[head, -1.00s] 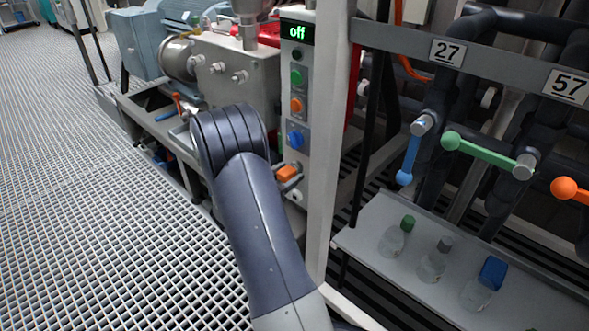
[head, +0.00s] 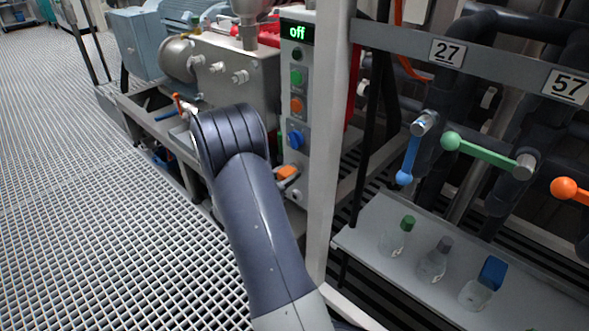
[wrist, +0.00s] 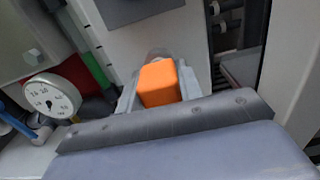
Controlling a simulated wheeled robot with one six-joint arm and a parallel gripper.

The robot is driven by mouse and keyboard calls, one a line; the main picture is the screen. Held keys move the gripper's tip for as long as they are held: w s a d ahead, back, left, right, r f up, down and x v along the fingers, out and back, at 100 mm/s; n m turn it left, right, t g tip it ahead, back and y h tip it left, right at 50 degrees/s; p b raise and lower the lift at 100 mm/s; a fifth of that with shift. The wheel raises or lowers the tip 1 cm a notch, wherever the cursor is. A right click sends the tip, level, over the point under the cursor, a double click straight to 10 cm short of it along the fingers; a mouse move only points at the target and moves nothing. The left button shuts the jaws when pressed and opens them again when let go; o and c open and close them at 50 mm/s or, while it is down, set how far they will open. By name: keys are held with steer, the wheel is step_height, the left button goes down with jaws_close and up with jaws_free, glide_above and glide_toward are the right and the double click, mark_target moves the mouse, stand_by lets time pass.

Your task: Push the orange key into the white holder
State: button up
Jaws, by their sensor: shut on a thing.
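The orange key (head: 287,172) shows beside the lower part of the grey control panel, just right of my arm. In the wrist view the orange key (wrist: 158,84) is a blocky orange head between the light grey fingers of my gripper (wrist: 157,95). My gripper is shut on it. A pale round fitting (wrist: 158,53) shows just beyond the key, against the panel face; it may be the white holder. The key's front end is hidden, so I cannot tell how far it sits in the holder. In the head view my arm hides most of the gripper.
The control panel (head: 296,115) has an "off" display and several coloured buttons. A pressure gauge (wrist: 52,97) is at left in the wrist view. A shelf (head: 365,232) with three bottles and valve handles stand at right. The grating floor at left is clear.

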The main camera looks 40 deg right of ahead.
mark_target(281, 179)
jaws_close()
steer(key=shift+s+a, duration=0.15)
steer(key=shift+a, duration=1.35)
steer(key=shift+s+a, duration=0.1)
steer(key=shift+a, duration=1.4)
step_height(281, 179, down, 12)
steer(key=n+p, duration=0.5)
steer(key=n, duration=1.3)
steer(key=shift+a+r, duration=0.25)
steer(key=shift+a, duration=0.2)
